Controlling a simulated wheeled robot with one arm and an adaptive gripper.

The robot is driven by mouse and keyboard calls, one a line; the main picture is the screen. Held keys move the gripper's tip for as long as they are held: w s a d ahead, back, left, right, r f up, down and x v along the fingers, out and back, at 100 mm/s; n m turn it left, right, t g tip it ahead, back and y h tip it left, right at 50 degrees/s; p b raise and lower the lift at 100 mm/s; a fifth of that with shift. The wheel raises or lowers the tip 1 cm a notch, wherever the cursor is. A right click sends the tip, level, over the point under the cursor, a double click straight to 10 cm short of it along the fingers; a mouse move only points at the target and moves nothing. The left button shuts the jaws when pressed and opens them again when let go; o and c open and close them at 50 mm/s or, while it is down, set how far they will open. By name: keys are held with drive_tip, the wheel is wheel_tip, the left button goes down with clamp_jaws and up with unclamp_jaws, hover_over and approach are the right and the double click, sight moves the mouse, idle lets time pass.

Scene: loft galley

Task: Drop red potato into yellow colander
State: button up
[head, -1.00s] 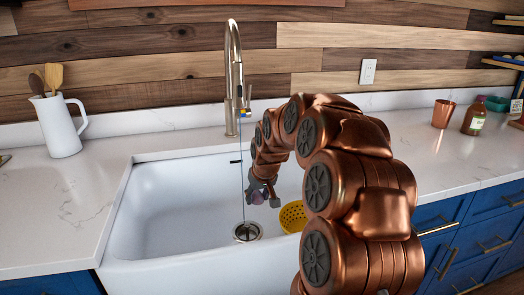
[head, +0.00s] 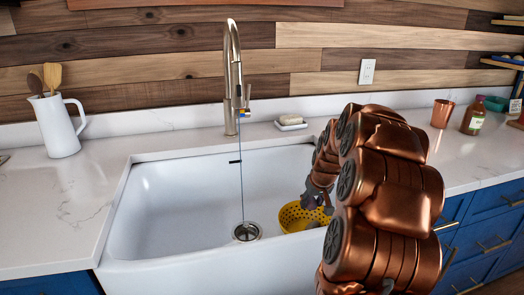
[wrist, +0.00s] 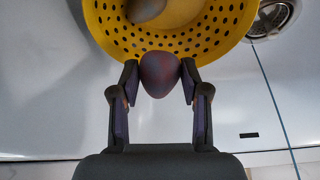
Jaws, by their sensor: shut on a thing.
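The red potato (wrist: 160,75), dull purplish red, is held between the fingertips of my gripper (wrist: 160,82) in the wrist view. The yellow colander (wrist: 222,45), with dark round holes, is just beyond the potato, and the potato overlaps its near wall in the picture. A brownish oval item (wrist: 146,10) lies inside the colander. In the head view the colander (head: 288,217) sits in the right part of the sink. My gripper (head: 316,205) is over its right side and hides part of it. The potato is hard to make out there.
The white sink (head: 180,205) is mostly empty, with a drain (head: 247,232) left of the colander. A tall faucet (head: 232,80) stands behind it. A soap dish (head: 291,124), copper cup (head: 442,113) and bottle (head: 473,117) stand on the counter. A white pitcher (head: 58,127) is at left.

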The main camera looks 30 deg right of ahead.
drive_tip(key=shift+f+b, duration=0.35)
drive_tip(key=shift+f, duration=1.85)
drive_tip(key=o, duration=1.2)
drive_tip(key=shift+o, duration=0.2)
drive_tip(key=shift+r, duration=0.1)
drive_tip(key=v, duration=1.1)
drive_tip(key=shift+s+r, duration=0.25)
drive_tip(key=shift+r, duration=0.1)
